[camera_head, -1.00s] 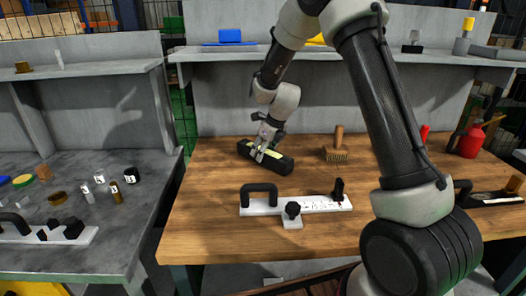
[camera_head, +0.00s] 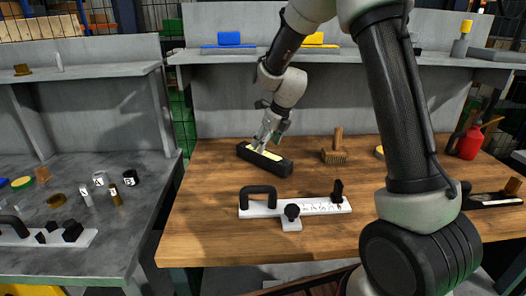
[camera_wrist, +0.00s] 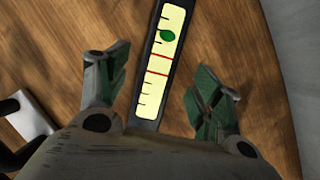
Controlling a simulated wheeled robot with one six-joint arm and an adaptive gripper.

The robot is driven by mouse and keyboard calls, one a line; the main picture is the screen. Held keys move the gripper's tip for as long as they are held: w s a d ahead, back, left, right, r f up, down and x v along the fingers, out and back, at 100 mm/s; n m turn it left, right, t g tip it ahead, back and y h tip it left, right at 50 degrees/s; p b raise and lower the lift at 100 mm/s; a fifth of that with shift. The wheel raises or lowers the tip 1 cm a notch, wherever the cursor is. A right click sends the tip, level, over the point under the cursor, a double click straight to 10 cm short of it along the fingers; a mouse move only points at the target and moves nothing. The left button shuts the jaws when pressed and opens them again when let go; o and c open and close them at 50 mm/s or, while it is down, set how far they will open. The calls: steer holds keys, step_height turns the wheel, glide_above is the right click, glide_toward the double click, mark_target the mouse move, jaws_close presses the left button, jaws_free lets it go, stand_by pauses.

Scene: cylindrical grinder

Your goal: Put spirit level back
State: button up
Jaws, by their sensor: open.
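The spirit level (camera_head: 279,167) is a black bar with a pale yellow window on top. It lies on the wooden workbench towards the back left. In the wrist view, its window (camera_wrist: 160,62) shows a green bubble and red and black marks. My gripper (camera_head: 262,146) is over the level's left part in the head view. In the wrist view, my gripper (camera_wrist: 161,88) is open, with one green-padded finger on each side of the level and gaps between. The level's near end is hidden behind my gripper body.
A white plate with a black handle (camera_head: 258,189) and knobs lies at the front of the wooden bench (camera_head: 215,225). A brush (camera_head: 335,150) stands right of the level, and a red can (camera_head: 468,145) further right. A shelf (camera_head: 345,56) runs above the back.

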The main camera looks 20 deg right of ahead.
steer(key=s+d+r+n, duration=0.4)
steer(key=s+r+n, duration=0.3)
steer(key=s+r, duration=0.15)
steer(key=s+d+r+n, duration=0.4)
steer(key=s+r+n, duration=0.35)
steer(key=s, duration=0.25)
steer(key=s+d+n+h, duration=0.1)
steer(key=s+d+n, duration=0.1)
steer(key=s+n, duration=0.5)
steer(key=s+d+n+h, duration=0.1)
steer(key=s+d+n, duration=0.2)
steer(key=s+n, duration=0.4)
steer(key=shift+s+d+r+n+t, duration=0.3)
steer(key=shift+s+d+r+n, duration=0.1)
steer(key=shift+s, duration=2)
